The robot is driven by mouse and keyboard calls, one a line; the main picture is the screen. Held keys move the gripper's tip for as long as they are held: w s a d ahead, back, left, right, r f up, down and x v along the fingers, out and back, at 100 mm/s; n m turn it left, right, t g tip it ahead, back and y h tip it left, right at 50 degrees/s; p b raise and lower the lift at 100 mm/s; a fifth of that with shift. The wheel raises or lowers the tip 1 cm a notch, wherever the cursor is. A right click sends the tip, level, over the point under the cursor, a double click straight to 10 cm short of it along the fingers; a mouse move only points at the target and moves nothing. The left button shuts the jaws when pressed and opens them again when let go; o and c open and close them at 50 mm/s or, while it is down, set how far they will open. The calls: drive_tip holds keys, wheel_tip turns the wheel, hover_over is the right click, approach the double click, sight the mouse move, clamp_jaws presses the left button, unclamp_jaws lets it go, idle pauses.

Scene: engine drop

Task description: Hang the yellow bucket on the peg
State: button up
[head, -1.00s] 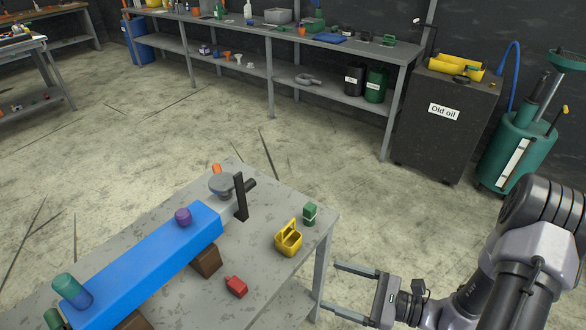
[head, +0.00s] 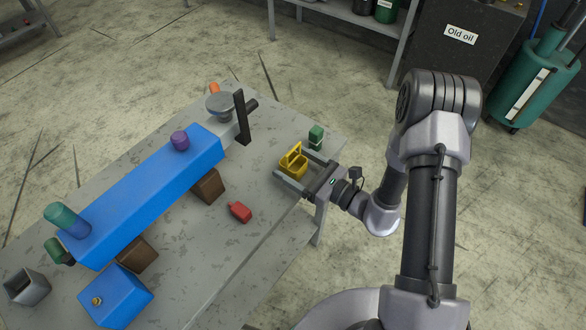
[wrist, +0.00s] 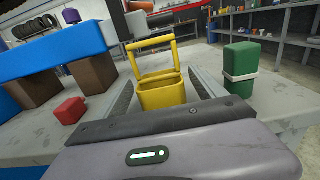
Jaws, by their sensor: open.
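The yellow bucket (head: 292,168) stands upright on the grey table near its right edge, with its handle raised. In the wrist view the bucket (wrist: 163,94) is straight ahead, between the two fingers. My gripper (head: 293,169) is open, its fingers on either side of the bucket; I cannot tell whether they touch it. The black peg (head: 251,106) sticks out sideways from a dark upright post (head: 241,118) at the table's far side, beyond the bucket.
A green canister (head: 316,136) stands close beside the far finger. A red block (head: 240,212) lies left of the gripper. A long blue beam (head: 150,195) on brown blocks (head: 208,186) fills the table's middle. A grey round dish (head: 219,104) is near the post.

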drive_tip(key=shift+w+a+r, duration=0.1)
drive_tip(key=shift+w+a, duration=0.05)
drive_tip(key=shift+w, duration=0.05)
drive_tip(key=c, duration=1.5)
